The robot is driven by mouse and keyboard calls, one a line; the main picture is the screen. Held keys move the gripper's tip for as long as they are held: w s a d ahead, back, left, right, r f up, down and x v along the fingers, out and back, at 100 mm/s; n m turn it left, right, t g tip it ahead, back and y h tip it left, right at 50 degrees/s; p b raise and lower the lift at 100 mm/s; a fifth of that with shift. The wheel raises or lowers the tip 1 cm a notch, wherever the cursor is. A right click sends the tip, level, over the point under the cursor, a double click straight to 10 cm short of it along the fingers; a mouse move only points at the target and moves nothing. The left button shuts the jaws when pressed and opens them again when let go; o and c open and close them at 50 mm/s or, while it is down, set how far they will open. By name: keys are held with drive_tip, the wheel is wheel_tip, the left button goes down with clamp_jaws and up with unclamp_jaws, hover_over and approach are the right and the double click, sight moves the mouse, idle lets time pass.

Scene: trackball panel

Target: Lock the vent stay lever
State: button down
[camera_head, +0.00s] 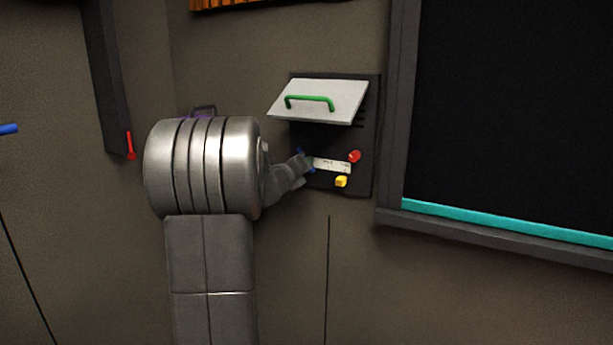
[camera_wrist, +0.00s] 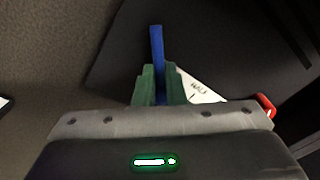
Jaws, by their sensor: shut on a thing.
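A dark wall panel (camera_head: 361,112) carries a light grey flap (camera_head: 335,90) with a green handle (camera_head: 309,101). The flap stands tilted outward. Below it, at the panel's left side, is a small blue lever (camera_head: 301,152), largely hidden by my wrist. My gripper (camera_head: 307,162) is at this lever. In the wrist view the blue lever (camera_wrist: 156,45) rises between the green fingertips of my gripper (camera_wrist: 158,86), which is shut on it.
A red knob (camera_head: 355,156) and a yellow knob (camera_head: 341,181) sit right of my gripper on the panel. A dark framed screen or window (camera_head: 510,110) with a teal lower strip is further right. A red-tipped dark post (camera_head: 110,80) hangs on the left wall.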

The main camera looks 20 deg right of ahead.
drive_tip(key=shift+w+a+f+m+b, duration=0.25)
drive_tip(key=shift+m+b, duration=0.6)
drive_tip(key=shift+m, duration=0.15)
drive_tip(key=shift+w+a+f+m+b, duration=0.3)
drive_tip(key=shift+m+b, duration=0.5)
drive_tip(key=shift+m, duration=0.2)
drive_tip(key=shift+w+a+f+m+b, duration=0.2)
drive_tip(key=shift+w+m+b, duration=0.05)
drive_tip(key=shift+m+b, duration=0.7)
drive_tip(key=c, duration=1.5)
unclamp_jaws()
drive_tip(key=shift+r, duration=0.1)
drive_tip(key=v, duration=1.3)
drive_tip(key=shift+s+a, duration=0.2)
drive_tip(key=shift+a, duration=0.15)
